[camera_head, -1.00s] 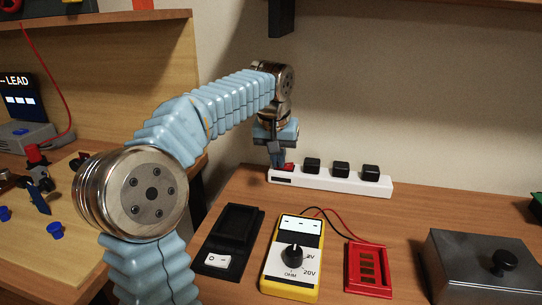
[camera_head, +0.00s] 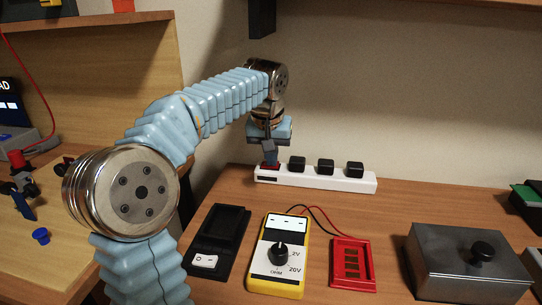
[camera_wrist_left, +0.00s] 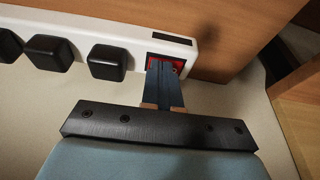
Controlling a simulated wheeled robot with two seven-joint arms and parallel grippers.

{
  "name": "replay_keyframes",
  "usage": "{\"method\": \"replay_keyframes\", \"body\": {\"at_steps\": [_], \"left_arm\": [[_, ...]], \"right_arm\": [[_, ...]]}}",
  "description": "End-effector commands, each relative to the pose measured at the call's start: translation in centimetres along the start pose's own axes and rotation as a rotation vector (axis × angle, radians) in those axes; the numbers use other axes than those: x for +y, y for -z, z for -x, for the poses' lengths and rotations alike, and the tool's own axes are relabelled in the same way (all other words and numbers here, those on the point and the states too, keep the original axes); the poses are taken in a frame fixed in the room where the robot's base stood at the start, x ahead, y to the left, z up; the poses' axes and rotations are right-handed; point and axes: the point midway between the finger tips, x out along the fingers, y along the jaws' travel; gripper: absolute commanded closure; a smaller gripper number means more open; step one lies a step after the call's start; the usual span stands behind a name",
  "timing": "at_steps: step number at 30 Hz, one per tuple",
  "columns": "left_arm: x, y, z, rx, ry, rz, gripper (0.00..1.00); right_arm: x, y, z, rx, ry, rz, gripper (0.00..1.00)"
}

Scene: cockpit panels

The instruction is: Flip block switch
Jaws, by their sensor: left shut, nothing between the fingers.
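The white block (camera_head: 345,182) is a power strip at the back of the desk against the wall. Its red switch (camera_head: 269,166) is at its left end, beside several black plugs. In the left wrist view the red switch (camera_wrist_left: 178,64) shows around the fingertips. My left gripper (camera_head: 270,160) is shut and empty, pointing down, with its tips over the switch. In the left wrist view my left gripper (camera_wrist_left: 164,66) covers part of the switch, and I cannot tell how firmly it touches. My right gripper is not in view.
A black tray with a white rocker (camera_head: 205,261), a yellow multimeter (camera_head: 276,270), a red module (camera_head: 338,265) and a grey metal box (camera_head: 455,280) lie in front of the strip. The wall stands close behind it.

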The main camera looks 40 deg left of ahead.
Motion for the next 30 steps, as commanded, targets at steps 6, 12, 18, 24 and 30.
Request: {"method": "replay_keyframes", "body": {"at_steps": [6,12,18,24,30], "left_arm": [[0.1,0.1,3.4,0.005,-0.002,0.0,1.0],[0.0,0.1,6.2,0.004,-0.001,0.0,1.0],[0.0,0.0,7.2,0.001,-0.001,0.0,1.0],[0.0,0.0,7.2,0.001,0.0,0.0,1.0],[0.0,0.0,7.2,0.001,0.0,0.0,1.0]], "right_arm": [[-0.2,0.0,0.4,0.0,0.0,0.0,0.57],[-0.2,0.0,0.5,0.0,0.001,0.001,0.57],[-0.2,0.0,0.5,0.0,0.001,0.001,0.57],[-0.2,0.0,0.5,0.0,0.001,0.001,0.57],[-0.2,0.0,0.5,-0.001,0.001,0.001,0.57]]}}
